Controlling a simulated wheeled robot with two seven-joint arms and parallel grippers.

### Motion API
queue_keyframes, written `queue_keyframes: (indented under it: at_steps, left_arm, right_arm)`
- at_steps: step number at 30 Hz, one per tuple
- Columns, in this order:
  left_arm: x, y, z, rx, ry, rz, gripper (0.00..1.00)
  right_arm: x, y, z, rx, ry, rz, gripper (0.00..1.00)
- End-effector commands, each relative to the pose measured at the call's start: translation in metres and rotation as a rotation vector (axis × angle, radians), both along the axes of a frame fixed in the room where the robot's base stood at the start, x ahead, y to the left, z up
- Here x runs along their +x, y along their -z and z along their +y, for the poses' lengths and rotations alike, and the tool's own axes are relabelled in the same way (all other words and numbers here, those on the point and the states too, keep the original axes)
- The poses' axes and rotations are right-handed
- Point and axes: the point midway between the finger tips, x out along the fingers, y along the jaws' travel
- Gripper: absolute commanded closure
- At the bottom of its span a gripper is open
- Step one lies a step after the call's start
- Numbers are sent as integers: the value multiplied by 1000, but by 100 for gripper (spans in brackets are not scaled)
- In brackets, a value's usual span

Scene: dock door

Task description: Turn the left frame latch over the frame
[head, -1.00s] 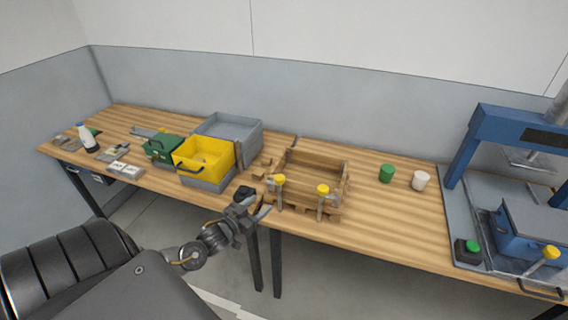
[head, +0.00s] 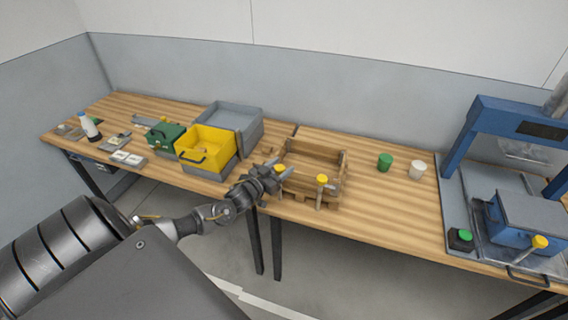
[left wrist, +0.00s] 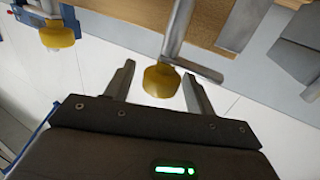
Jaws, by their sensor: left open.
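The wooden frame (head: 316,148) stands near the front edge of the bench. The left frame latch has a yellow knob (head: 279,168) at the frame's near left corner. My left gripper (head: 281,171) is at this knob, and its arm partly hides the latch. In the left wrist view the yellow knob (left wrist: 161,81) lies between the two open fingers (left wrist: 158,72), with a gap visible on either side. A grey metal bar runs from the knob to the frame.
A yellow bin (head: 205,145), a grey tray (head: 240,111) and a green box (head: 164,137) stand left of the frame. Green (head: 385,162) and white (head: 417,170) cups stand to its right. A blue press (head: 515,126) stands at the far right.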

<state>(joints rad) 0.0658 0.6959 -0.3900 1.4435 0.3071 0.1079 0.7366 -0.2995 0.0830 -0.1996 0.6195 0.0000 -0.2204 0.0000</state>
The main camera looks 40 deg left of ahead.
Motion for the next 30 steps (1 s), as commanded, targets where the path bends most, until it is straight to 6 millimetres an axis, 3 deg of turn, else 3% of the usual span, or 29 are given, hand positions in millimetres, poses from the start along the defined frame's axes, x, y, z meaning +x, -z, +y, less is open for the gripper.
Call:
queue_keyframes:
  at_steps: [5, 14, 24, 30]
  left_arm:
    - [14, 0, -1, -1, 0, 0, 45]
    - [15, 1, -1, 0, 1, 1, 45]
    - [15, 0, -1, 0, 1, 1, 88]
    - [15, 2, -2, 0, 15, 2, 89]
  right_arm:
    - [0, -4, 0, 0, 0, 0, 68]
    - [0, -3, 3, 3, 1, 0, 68]
    - [0, -3, 6, 6, 1, -1, 68]
    - [0, -1, 5, 6, 1, -1, 68]
